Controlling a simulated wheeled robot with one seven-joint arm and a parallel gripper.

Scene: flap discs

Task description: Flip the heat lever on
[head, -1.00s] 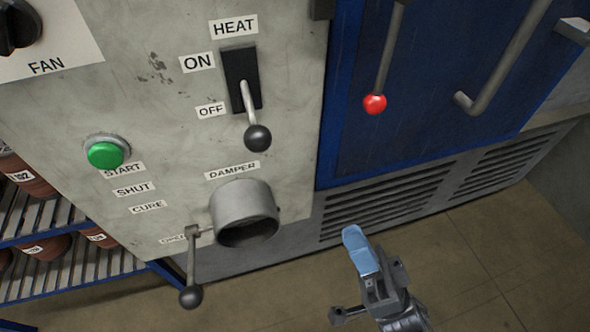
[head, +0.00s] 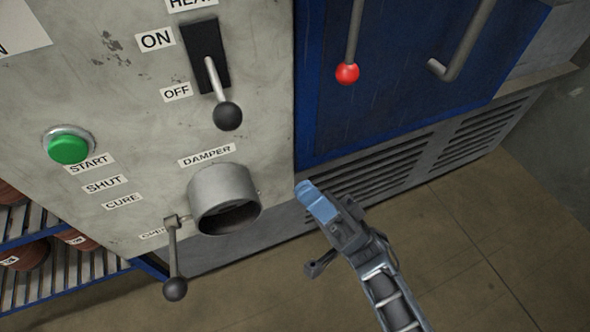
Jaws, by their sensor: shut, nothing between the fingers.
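The heat lever (head: 216,84) is a metal rod with a dark ball knob (head: 228,116). It comes out of a black slot plate (head: 203,48) on the grey panel and points down, with its knob lower than the OFF label (head: 177,92). The ON label (head: 157,39) is above that. The HEAT label is cut off by the top edge. My gripper (head: 306,192) has blue fingertips and is shut and empty. It is below and to the right of the knob, apart from it, in front of the vent grille.
The damper pipe (head: 224,200) sticks out below the lever, with a second ball-ended lever (head: 174,262) at its left. A green button (head: 68,147) is at the left. A red-knobbed rod (head: 347,74) and a handle (head: 465,45) are on the blue door (head: 400,90).

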